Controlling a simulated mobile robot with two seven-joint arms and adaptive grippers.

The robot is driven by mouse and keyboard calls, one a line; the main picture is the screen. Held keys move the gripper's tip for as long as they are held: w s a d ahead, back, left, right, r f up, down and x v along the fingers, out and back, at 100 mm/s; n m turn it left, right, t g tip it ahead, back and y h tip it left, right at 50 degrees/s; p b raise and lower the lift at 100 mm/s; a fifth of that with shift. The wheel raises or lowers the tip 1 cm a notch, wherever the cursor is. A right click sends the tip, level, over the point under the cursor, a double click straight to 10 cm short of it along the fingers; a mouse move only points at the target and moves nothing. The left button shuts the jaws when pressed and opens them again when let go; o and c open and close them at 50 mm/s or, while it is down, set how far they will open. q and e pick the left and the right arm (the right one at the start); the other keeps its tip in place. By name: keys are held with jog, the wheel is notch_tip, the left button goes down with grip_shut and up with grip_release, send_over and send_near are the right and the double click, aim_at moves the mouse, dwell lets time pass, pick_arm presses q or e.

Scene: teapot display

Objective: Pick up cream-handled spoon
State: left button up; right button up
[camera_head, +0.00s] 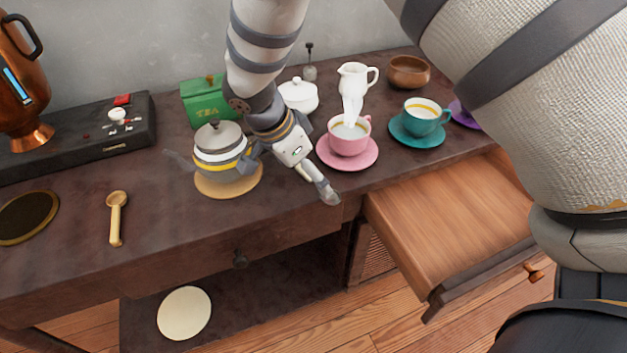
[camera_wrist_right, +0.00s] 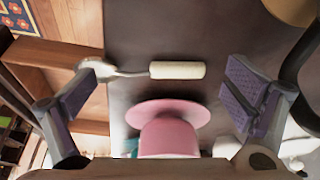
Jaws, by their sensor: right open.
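The cream-handled spoon lies on the dark table between my fingers in the right wrist view, with its cream handle (camera_wrist_right: 178,70) to the right and its metal bowl toward the left finger. In the head view only a bit of the cream handle (camera_head: 303,173) shows beside my right gripper (camera_head: 290,178); the rest is hidden. My right gripper (camera_wrist_right: 165,92) is open, its fingers spread wide on either side of the spoon. The left finger partly covers the bowl; contact with it cannot be told. The handle is clear of both fingers. My left gripper is not in view.
A pink cup (camera_head: 349,139) on a pink saucer (camera_head: 348,165) stands close to the right of the gripper. A teapot (camera_head: 221,150) on a round mat (camera_head: 215,190) stands close to its left. An open wooden drawer (camera_head: 450,230) juts out at the right front.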

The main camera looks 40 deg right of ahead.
jog(key=shift+r, duration=0.1)
jog(key=c, duration=1.1)
jog(key=shift+o, duration=0.2)
